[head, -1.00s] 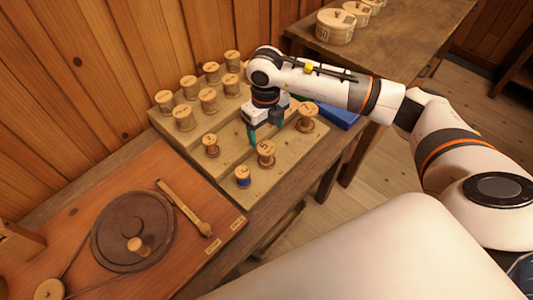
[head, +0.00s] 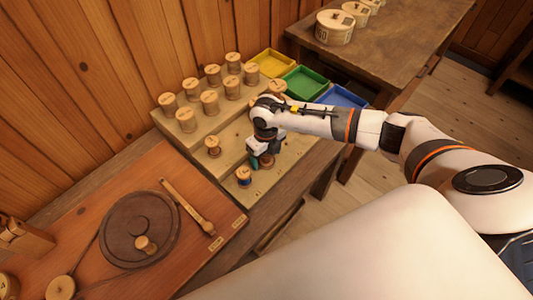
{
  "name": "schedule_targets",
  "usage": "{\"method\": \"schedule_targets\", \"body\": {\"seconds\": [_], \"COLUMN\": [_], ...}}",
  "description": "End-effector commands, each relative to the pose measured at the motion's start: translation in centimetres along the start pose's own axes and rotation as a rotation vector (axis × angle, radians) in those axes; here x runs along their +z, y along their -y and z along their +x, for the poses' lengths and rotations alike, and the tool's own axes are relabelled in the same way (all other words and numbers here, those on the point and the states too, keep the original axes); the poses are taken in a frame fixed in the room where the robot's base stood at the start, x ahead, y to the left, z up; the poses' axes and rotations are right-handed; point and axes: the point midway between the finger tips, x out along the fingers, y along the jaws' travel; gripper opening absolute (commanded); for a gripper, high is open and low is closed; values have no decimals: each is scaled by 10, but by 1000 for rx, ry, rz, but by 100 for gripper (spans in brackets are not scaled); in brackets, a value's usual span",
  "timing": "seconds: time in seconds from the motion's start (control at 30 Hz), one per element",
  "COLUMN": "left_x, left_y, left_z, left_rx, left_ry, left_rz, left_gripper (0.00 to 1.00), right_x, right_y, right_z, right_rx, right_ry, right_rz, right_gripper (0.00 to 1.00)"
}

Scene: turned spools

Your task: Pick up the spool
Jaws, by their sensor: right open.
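Several turned wooden spools stand on a stepped wooden rack (head: 228,181). My right gripper (head: 260,161) is open and points down at the front step, over a wooden spool (head: 267,161). The fingers are close beside this spool, which is partly hidden; contact cannot be told. A plain spool (head: 213,147) stands one step behind. My left gripper is not in view.
More spools (head: 209,101) stand in rows at the back. Yellow (head: 272,63), green (head: 305,83) and blue (head: 341,96) trays lie to the right, near my arm. A wooden board with a dark disc (head: 130,225) is at the left. Round boxes (head: 335,28) stand behind.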

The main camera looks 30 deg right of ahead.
Motion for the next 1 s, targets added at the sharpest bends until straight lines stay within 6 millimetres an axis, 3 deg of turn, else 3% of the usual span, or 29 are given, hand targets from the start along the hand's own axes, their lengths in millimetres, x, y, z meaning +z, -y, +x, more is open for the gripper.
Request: {"method": "schedule_targets", "body": {"seconds": [0.1, 0.4, 0.73, 1.0], "left_x": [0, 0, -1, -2], "left_y": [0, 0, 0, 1], "left_z": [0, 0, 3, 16], "left_rx": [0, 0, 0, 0], "left_ry": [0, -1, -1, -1], "left_rz": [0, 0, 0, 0], "left_gripper": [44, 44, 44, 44], "right_x": [0, 0, -1, -1], "right_y": [0, 0, -1, -1], "right_z": [0, 0, -10, -61], "right_rx": [0, 0, 0, 0], "right_ry": [0, 0, -2, -5], "right_rz": [0, 1, 2, 0], "right_gripper": [74, 27, 27, 27]}}
